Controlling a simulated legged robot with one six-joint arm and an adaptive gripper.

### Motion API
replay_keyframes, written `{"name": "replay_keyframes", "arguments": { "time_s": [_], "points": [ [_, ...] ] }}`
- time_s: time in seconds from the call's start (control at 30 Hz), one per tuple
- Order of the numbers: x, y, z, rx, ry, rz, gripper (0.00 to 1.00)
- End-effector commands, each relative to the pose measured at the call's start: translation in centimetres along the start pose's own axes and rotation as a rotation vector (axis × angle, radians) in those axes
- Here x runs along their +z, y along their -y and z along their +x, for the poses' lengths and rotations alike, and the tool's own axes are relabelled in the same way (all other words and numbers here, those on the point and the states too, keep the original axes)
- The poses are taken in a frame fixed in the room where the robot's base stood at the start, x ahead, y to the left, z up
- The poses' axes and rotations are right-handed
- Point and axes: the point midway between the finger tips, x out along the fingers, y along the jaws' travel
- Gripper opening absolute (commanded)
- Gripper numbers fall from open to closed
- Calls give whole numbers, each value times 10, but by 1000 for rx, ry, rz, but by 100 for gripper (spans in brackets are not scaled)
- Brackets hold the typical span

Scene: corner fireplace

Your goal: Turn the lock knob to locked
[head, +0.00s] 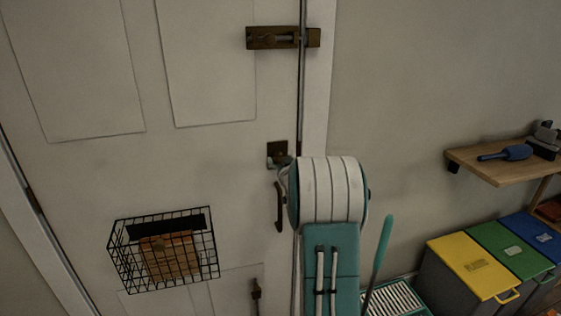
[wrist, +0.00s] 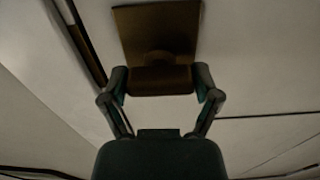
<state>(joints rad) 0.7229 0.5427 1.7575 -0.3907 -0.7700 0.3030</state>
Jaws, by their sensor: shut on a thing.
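The lock's dark brown square plate (head: 278,147) is on the white door near its right edge, and it fills the top middle of the wrist view (wrist: 157,30). The brown lock knob (wrist: 160,80) stands out from the plate as a wide bar, lying level in the wrist view. My gripper (wrist: 161,84) is shut on the knob, with one finger at each end of it. In the head view my gripper (head: 283,162) is at the plate, and the arm partly covers it. The knob is hidden in the head view.
A dark door handle (head: 279,207) hangs just below the lock. A slide bolt (head: 283,38) is above. A wire basket (head: 205,250) is on the door at lower left. A wooden shelf (head: 500,170) and yellow, green and blue bins (head: 472,262) are at right.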

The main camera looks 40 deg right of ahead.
Motion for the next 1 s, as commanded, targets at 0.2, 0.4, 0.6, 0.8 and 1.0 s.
{"name": "replay_keyframes", "arguments": {
  "time_s": [0.2, 0.4, 0.6, 0.8, 1.0],
  "points": [
    [6, 0, -1, 0, 14, 3, 100],
    [3, 0, 0, 0, 7, 1, 100],
    [2, 0, -2, 1, 4, 0, 100],
    [1, 0, -26, 1, 5, 1, 100],
    [2, 0, -66, 2, 6, 1, 100]
  ]
}}
